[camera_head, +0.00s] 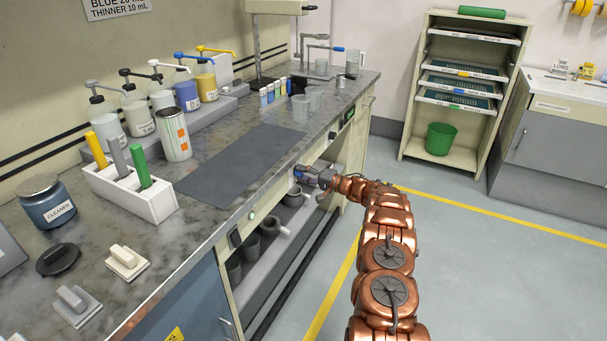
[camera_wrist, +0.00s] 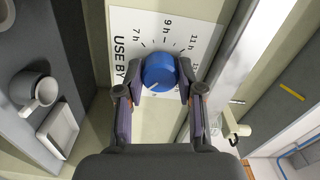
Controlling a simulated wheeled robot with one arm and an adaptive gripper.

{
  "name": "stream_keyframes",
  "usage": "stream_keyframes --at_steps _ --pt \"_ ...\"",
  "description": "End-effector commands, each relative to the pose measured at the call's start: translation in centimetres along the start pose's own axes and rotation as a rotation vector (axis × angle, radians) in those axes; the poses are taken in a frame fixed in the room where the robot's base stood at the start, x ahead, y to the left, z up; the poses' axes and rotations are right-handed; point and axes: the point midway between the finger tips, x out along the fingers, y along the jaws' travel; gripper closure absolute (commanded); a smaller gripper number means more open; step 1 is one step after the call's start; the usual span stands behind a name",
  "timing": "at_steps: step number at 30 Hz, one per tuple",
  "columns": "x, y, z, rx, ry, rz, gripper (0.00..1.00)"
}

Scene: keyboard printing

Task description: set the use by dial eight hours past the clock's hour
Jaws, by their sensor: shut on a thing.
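The blue use by dial (camera_wrist: 158,70) sits on a white panel (camera_wrist: 128,24) in the wrist view. The panel reads "USE BY" with marks 7h, 9h and 11h showing; other marks are hidden. My gripper (camera_wrist: 159,88) has one finger on each side of the dial and is shut on it. The dial's pointer setting cannot be read for sure. In the head view my gripper (camera_head: 312,177) is at the bench's front edge, and hides the dial panel. No clock face is readable in either view.
Grey mugs (camera_head: 275,227) stand on the shelf under the bench. The bench top holds a dark mat (camera_head: 245,160), a white marker holder (camera_head: 132,190) and several pump bottles behind. A rack with a green bin (camera_head: 441,139) stands at the back. The floor to the right is clear.

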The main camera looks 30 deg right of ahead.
Motion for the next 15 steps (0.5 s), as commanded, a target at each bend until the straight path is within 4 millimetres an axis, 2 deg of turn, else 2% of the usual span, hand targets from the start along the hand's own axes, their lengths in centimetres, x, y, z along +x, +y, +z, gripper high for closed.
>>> stream_keyframes --at_steps 15 --pt "-0.20 -0.13 -0.36 0.112 0.009 -0.001 0.98"
